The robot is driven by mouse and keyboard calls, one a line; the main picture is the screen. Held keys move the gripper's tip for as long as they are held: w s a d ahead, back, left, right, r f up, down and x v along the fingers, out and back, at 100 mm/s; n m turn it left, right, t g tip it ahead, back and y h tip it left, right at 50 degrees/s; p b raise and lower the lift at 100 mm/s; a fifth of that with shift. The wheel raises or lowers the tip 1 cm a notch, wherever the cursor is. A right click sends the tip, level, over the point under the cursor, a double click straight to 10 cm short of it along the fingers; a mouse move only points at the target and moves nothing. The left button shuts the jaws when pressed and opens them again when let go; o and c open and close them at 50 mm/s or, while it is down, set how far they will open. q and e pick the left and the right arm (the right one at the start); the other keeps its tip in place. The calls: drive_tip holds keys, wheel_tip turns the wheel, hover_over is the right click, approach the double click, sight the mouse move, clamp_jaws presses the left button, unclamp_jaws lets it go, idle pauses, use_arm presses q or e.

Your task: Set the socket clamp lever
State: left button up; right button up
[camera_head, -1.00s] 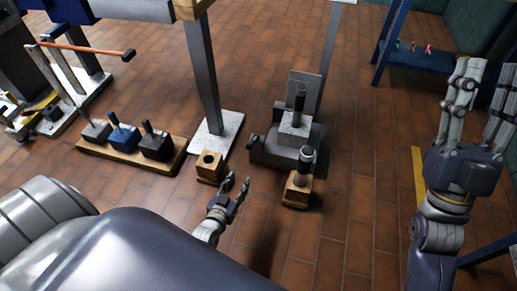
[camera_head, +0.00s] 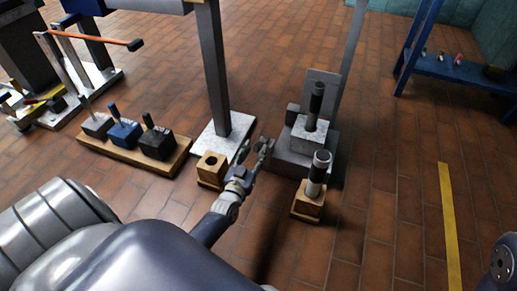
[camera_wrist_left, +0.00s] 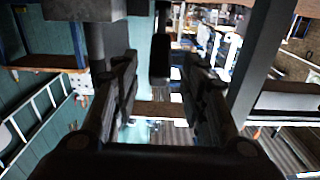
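The grey clamp socket (camera_head: 303,152) stands on the floor, with a pale block and a dark upright cylinder (camera_head: 316,100) on it. My left gripper (camera_head: 257,150) is at its left side, fingers pointing up and apart. The clamp lever's dark end is largely hidden by the fingers in the head view. In the left wrist view a dark rounded bar (camera_wrist_left: 160,60), which looks like the lever, shows between the two open fingers (camera_wrist_left: 157,80); a gap shows on each side. Contact cannot be told. My right gripper is out of view.
A wooden block with a hole (camera_head: 211,168) is close to the left gripper. A wooden board (camera_head: 128,154) with several levered blocks is left. A grey post (camera_head: 215,70) rises behind.

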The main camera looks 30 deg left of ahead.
sight(259, 144)
use_arm(q)
drive_tip(key=shift+b+x, duration=0.75)
drive_tip(key=shift+x, duration=1.25)
clamp_jaws()
